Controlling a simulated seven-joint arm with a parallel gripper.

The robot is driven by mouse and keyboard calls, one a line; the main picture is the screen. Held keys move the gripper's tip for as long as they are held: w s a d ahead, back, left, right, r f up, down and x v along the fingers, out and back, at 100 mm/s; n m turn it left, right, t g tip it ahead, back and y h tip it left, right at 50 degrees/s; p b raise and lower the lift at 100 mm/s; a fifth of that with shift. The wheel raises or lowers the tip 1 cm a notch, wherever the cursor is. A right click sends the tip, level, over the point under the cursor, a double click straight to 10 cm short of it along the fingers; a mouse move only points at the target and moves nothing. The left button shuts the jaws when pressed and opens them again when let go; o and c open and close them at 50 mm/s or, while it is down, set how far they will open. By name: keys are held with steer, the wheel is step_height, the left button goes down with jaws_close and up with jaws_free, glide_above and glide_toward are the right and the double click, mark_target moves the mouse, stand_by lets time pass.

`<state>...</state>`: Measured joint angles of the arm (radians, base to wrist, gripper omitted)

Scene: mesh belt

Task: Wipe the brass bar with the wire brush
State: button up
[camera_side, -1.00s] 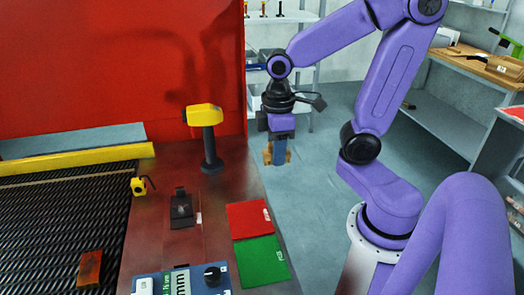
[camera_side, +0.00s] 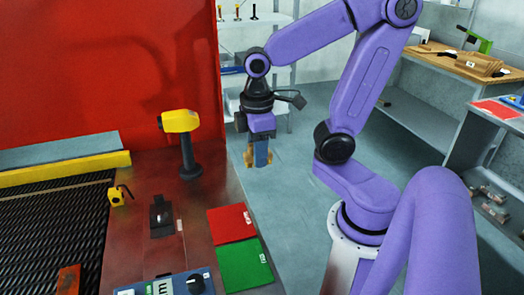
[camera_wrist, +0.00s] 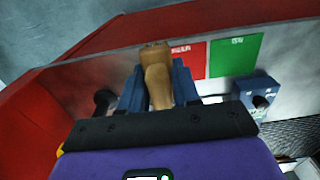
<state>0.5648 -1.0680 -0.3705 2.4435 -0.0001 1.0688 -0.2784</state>
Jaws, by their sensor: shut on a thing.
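My gripper (camera_side: 258,155) is shut on a tan, wood-coloured thing, which looks like the handle of the wire brush (camera_wrist: 156,72). In the wrist view it stands between the two blue fingers; its bristles cannot be made out. In the side view my gripper hangs over the grey floor, just beyond the right edge of the brown table. An orange-brown block (camera_side: 68,280), apparently the brass bar, lies on the black mesh belt (camera_side: 40,230) at the lower left, well apart from my gripper.
A yellow-headed black post (camera_side: 187,150) stands on the table between my gripper and the belt. A small yellow device (camera_side: 116,196), a black holder (camera_side: 162,218), red (camera_side: 232,223) and green (camera_side: 243,266) mats and a blue control box (camera_side: 180,285) are nearby. A yellow rail (camera_side: 70,168) borders the belt.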

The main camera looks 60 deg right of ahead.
steer(key=w+a+r+n, duration=0.1)
steer(key=w+a+n, duration=0.3)
steer(key=w+a, duration=0.45)
steer(key=w+a+r+n, duration=0.2)
steer(key=w+a+n, duration=0.35)
steer(key=a, duration=0.55)
steer(key=w+a+f+n, duration=0.3)
steer(key=a+f+n, duration=0.1)
steer(key=a, duration=0.7)
steer(key=w+a+f+n, duration=0.2)
steer(key=a+f+n, duration=0.15)
steer(key=a, duration=0.75)
steer(key=shift+n, duration=0.3)
steer(key=shift+w+f, duration=0.1)
steer(key=shift+f, duration=2.9)
steer(key=shift+w+d+f, duration=0.3)
steer(key=shift+w+f, duration=0.05)
steer(key=shift+f, duration=0.25)
steer(key=shift+w+d, duration=2.45)
steer(key=shift+w, duration=0.25)
steer(key=shift+s+a, duration=2.65)
steer(key=shift+s, duration=0.2)
steer(key=shift+s+a+r, duration=0.1)
steer(key=shift+r, duration=0.5)
steer(key=shift+s+a+r, duration=0.1)
steer(key=shift+r, duration=3.35)
